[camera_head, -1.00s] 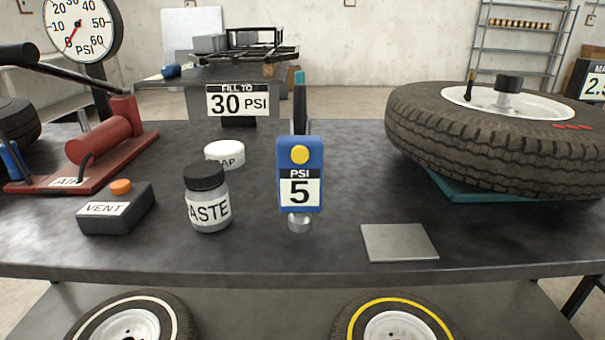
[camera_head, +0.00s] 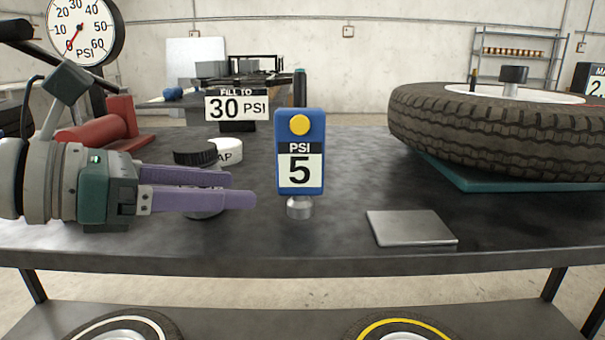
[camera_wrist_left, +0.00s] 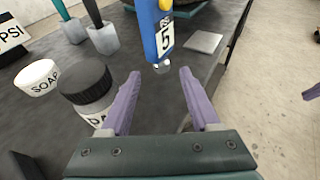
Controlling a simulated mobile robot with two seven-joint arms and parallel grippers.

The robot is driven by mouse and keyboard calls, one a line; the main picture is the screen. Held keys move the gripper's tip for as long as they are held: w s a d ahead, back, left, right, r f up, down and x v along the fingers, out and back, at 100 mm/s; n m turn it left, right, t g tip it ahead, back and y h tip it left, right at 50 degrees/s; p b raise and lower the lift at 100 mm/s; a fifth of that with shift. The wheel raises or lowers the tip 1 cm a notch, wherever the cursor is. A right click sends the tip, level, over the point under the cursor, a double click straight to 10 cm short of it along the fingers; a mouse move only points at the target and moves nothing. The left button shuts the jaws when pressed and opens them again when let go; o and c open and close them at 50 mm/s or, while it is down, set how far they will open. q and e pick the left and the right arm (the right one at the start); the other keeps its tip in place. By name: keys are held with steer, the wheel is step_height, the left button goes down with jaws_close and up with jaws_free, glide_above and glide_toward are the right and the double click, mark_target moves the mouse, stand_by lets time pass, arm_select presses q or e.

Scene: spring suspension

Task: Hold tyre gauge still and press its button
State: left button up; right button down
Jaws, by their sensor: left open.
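The blue tyre gauge (camera_head: 300,207) stands upright near the front edge of the bench, with a yellow button at its top and a "PSI 5" label. In the left wrist view the gauge (camera_wrist_left: 164,67) is ahead of the fingers, between their lines and beyond the tips. My left gripper (camera_head: 244,190) is open and empty, pointing right at the gauge's lower part, with a gap between its tips and the gauge. It also shows in the left wrist view (camera_wrist_left: 160,73). My right gripper is not in view.
The paste jar (camera_head: 195,154) is partly hidden behind my left gripper; the white soap tub (camera_head: 229,153) stands behind it. A flat grey plate (camera_head: 410,227) lies right of the gauge. A large tyre (camera_head: 490,130) rests on a teal stand at right. The "30 PSI" sign (camera_head: 237,106) stands behind.

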mark_target(284, 190)
arm_select(q)
steer(key=b+x, duration=0.6)
steer(key=shift+f, duration=0.35)
steer(key=shift+w+d+p, duration=0.2)
steer(key=shift+w+d, duration=0.15)
steer(key=shift+d, duration=0.2)
steer(key=shift+w+d+p, duration=0.2)
steer(key=shift+w+d, duration=0.2)
steer(key=shift+d, duration=0.15)
steer(key=shift+w+d+f, duration=0.2)
steer(key=shift+w+d, duration=0.1)
steer(key=shift+d, duration=0.1)
steer(key=shift+c, duration=0.2)
jaws_close()
steer(key=o, duration=0.6)
jaws_free()
steer(key=shift+o, duration=0.2)
